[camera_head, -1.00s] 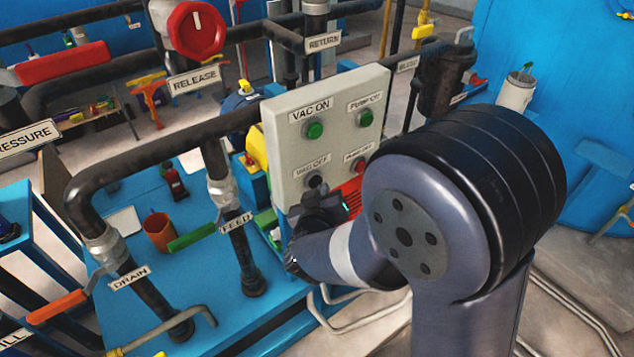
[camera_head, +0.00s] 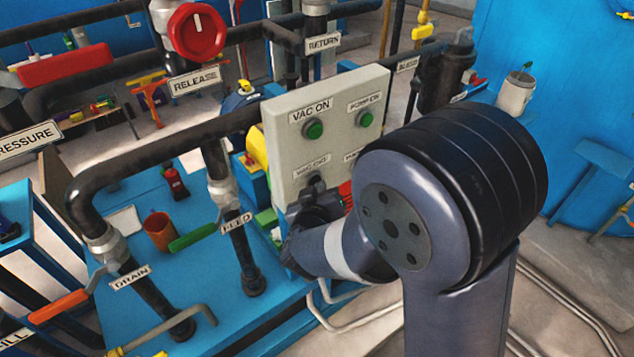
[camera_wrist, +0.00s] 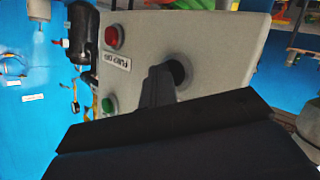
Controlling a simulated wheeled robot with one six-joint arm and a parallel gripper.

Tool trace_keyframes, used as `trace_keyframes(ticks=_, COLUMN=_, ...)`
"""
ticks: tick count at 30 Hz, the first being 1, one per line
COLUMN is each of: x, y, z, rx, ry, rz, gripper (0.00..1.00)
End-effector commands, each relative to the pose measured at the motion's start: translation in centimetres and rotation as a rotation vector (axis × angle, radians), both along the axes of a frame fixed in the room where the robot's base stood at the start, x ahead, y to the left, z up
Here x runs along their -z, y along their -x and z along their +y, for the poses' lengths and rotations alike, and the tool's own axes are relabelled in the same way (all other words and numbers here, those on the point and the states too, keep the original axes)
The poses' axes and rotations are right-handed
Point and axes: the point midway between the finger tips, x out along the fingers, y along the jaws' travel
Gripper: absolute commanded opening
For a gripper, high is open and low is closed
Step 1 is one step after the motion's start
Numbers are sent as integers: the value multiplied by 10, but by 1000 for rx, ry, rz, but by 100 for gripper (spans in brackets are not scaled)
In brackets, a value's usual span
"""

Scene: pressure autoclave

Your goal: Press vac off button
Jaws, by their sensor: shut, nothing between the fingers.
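The grey control panel (camera_head: 335,120) stands at the centre of the head view. The VAC OFF label (camera_head: 312,166) is at its lower left, above a dark button mostly hidden by my gripper (camera_head: 316,198). In the wrist view the black button (camera_wrist: 181,71) sits in a dark ring on the panel face (camera_wrist: 222,50). My gripper (camera_wrist: 160,75) is shut and empty, its fingertips over the edge of that button. I cannot tell whether they touch it or whether it is pushed in.
The green VAC ON button (camera_head: 313,129) and green PUMP ON button (camera_head: 364,118) are above. The red PUMP OFF button (camera_wrist: 112,36) is beside the black one. Dark pipes (camera_head: 150,150) run left of the panel, over a blue platform (camera_head: 150,290).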

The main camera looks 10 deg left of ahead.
Motion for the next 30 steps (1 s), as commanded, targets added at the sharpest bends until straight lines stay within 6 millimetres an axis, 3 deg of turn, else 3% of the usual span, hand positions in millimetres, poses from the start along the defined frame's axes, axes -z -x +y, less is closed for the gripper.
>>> trace_keyframes(ticks=30, x=-1, y=15, z=-17, rx=0, ry=-1, rz=-1, gripper=0)
